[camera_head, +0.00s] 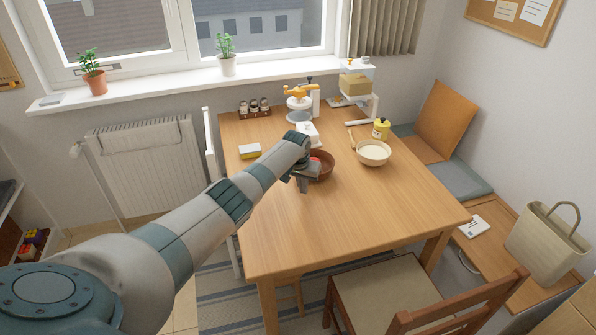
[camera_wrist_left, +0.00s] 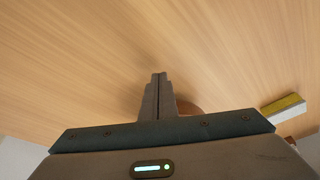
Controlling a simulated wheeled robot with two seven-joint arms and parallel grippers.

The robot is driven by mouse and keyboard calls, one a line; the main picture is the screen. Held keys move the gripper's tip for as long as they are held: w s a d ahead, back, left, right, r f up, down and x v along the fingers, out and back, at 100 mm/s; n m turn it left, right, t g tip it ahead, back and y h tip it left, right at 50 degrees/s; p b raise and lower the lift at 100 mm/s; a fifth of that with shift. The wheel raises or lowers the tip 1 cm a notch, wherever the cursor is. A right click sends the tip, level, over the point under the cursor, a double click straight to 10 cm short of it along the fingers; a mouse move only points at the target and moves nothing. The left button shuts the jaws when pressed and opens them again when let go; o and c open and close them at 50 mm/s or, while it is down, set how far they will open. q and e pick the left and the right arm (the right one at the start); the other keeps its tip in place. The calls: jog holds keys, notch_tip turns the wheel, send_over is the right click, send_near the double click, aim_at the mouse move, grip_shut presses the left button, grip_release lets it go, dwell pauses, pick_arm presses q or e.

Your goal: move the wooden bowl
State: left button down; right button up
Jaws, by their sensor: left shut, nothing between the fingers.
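The wooden bowl (camera_head: 324,168) is brown and stands on the wooden table (camera_head: 345,222), partly hidden behind my left gripper. Something red shows at its near rim or inside it. My left gripper (camera_head: 304,188) is in front of and beside the bowl, above the table, shut and empty. In the left wrist view the shut fingers (camera_wrist_left: 158,80) point over bare tabletop, and a small brown part of the bowl (camera_wrist_left: 188,108) shows behind them. I cannot tell whether the gripper touches the bowl. My right gripper is not in view.
A pale bowl (camera_head: 373,153) with a spoon and a yellow container (camera_head: 381,128) stand to the right. A yellow and white block (camera_head: 250,151) lies at left.

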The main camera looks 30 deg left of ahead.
pick_arm(q)
jog(key=shift+s+r, duration=0.2)
jog(key=shift+r, duration=0.8)
jog(key=v, duration=0.8)
jog(key=shift+b, duration=0.45)
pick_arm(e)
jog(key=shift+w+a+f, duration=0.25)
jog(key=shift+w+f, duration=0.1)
pick_arm(q)
jog(key=shift+w, duration=0.1)
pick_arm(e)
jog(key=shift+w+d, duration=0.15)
